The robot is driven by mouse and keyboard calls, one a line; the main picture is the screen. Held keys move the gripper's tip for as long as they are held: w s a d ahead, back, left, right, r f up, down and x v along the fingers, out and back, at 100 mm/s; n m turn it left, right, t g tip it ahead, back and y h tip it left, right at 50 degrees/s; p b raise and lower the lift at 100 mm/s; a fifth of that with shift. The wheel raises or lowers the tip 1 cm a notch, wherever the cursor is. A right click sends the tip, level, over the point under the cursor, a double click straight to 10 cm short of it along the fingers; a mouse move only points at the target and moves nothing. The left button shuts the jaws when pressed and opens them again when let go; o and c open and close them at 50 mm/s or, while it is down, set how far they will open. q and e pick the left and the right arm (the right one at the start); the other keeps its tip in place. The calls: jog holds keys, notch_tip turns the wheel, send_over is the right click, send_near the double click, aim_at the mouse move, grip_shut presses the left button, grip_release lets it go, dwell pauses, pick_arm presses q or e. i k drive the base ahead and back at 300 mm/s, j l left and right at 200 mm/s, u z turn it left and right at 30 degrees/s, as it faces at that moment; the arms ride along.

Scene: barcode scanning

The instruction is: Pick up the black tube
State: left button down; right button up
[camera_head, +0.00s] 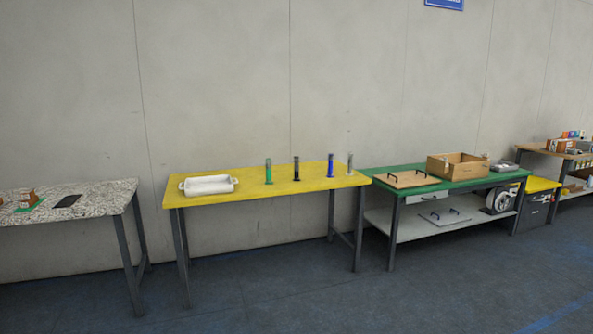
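The black tube (296,169) stands upright on the yellow table (220,197), near the middle of its top. A green tube (268,171) stands to its left. A blue tube (331,165) and a grey, clear-looking tube (350,164) stand to its right. The tubes are apart from one another. The table is some distance ahead of me, across open floor. Neither of my grippers shows in the head view.
A white tray (208,185) with handles sits left on the yellow table. A speckled table (100,196) stands left; a green table (460,185) with a wooden box (458,167) stands right. Open blue-grey floor (300,300) lies in front.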

aim_at(295, 158)
jog(key=u, duration=0.35)
jog(key=i+u, duration=0.15)
jog(key=u, duration=0.25)
jog(key=l+u, duration=0.1)
jog(key=u, duration=0.25)
jog(key=i+l+u, duration=0.1)
jog(key=u, duration=0.25)
jog(key=l+u, duration=0.35)
jog(key=i+l+u, duration=0.1)
jog(key=u, duration=0.3)
jog(key=l+u, duration=0.1)
jog(key=l, duration=0.55)
jog(key=k+l, duration=0.1)
jog(key=l, duration=0.5)
jog(key=l+u, duration=0.15)
jog(key=l, duration=0.5)
jog(key=l+u, duration=0.2)
jog(key=l, duration=0.25)
jog(key=k+l+u, duration=0.15)
jog(key=l, duration=0.3)
jog(key=i+l+u, duration=0.15)
jog(key=l, duration=0.3)
jog(key=l+u, duration=0.1)
jog(key=l, duration=1.35)
jog(key=i+z, duration=0.05)
